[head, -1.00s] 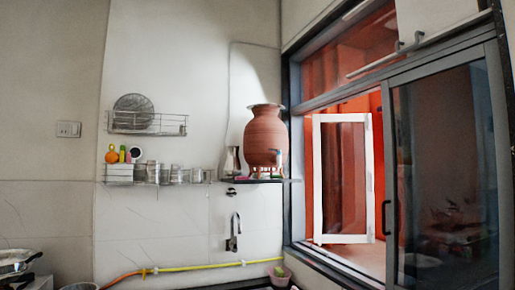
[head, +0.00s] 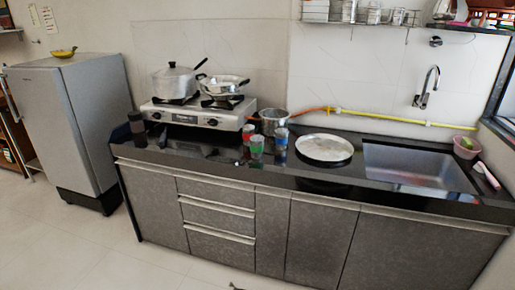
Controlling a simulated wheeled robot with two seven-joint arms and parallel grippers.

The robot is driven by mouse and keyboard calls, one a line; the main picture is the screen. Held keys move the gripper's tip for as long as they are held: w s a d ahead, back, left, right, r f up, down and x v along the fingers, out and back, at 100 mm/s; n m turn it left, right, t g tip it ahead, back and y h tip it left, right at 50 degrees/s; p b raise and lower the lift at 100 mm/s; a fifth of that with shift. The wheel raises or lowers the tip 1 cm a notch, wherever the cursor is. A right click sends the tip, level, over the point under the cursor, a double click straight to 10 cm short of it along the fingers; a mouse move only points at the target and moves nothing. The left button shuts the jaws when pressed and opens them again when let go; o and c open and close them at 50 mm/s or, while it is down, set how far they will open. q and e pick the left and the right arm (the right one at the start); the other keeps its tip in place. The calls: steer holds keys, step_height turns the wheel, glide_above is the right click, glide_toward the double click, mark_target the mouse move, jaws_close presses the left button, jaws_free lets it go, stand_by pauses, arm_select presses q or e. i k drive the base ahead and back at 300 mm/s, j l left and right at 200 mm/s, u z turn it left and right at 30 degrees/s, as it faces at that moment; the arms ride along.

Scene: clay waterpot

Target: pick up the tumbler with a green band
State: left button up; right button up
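A tumbler with a green band (head: 257,147) stands upright on the black counter (head: 205,153), near its front edge, in the head view. A tumbler with a red band (head: 248,132) stands just behind it to the left. A tumbler with a blue band (head: 281,140) stands close by on its right. The green-banded tumbler looks clear and uncovered from the front. Neither of my grippers is in view.
A steel pot (head: 273,121) stands behind the tumblers, and a round steel plate (head: 325,148) lies to their right. The gas stove (head: 195,113) is at the back left, the sink (head: 415,167) at the right. Open floor (head: 80,245) lies at the left front.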

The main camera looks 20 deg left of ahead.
mark_target(257, 147)
steer(key=i+j+u, duration=0.1)
steer(key=i+j, duration=0.3)
steer(key=j, duration=0.2)
steer(key=i+j+u, duration=0.15)
steer(key=i+j, duration=0.2)
steer(key=j, duration=0.2)
